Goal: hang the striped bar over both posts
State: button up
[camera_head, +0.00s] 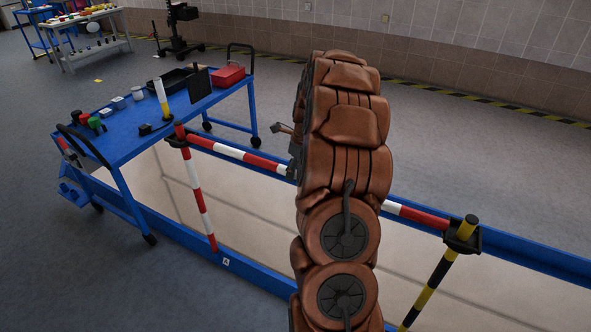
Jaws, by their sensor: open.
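The striped red-and-white bar (232,152) spans between two upright posts, its middle hidden behind my brown arm. Its left end meets a black bracket on the red-and-white post (203,205). Its right end meets a black bracket on the black-and-yellow post (429,289). The bar looks roughly level, but I cannot tell how fully each end is seated. My gripper (291,148) is mostly hidden behind the arm; only grey parts show at the arm's left edge, close to the bar. It is open, and I cannot tell whether it touches the bar.
A blue cart (130,137) at left holds small items, a red box (227,76), a black tray and a yellow-and-white cylinder (161,99). A blue-edged pit (270,225) with pale walls lies below the bar. Open grey floor (430,135) extends behind it.

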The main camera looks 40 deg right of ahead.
jog(key=v, duration=1.1)
jog(key=shift+r, duration=0.3)
jog(key=shift+a, duration=0.1)
jog(key=s+a+r+n+g, duration=0.1)
jog(key=s+a+n, duration=0.3)
jog(key=a, duration=0.5)
jog(key=s+a+r+n+p, duration=0.1)
jog(key=a+r+n, duration=0.1)
jog(key=a+n, duration=0.55)
jog(key=s+a+r+n+g, duration=0.1)
jog(key=s+a+n, duration=0.3)
jog(key=a, duration=0.5)
jog(key=s+a+f+n+g, duration=0.1)
jog(key=s+a+n, duration=0.5)
jog(key=s+n, duration=0.2)
jog(key=s+a+f+n+g+p, duration=0.1)
jog(key=s+a+n, duration=0.5)
jog(key=s+n, duration=0.3)
jog(key=shift+s+f+h, duration=0.3)
jog(key=shift+s+f, duration=0.05)
jog(key=shift+s, duration=0.75)
jog(key=shift+c, duration=0.3)
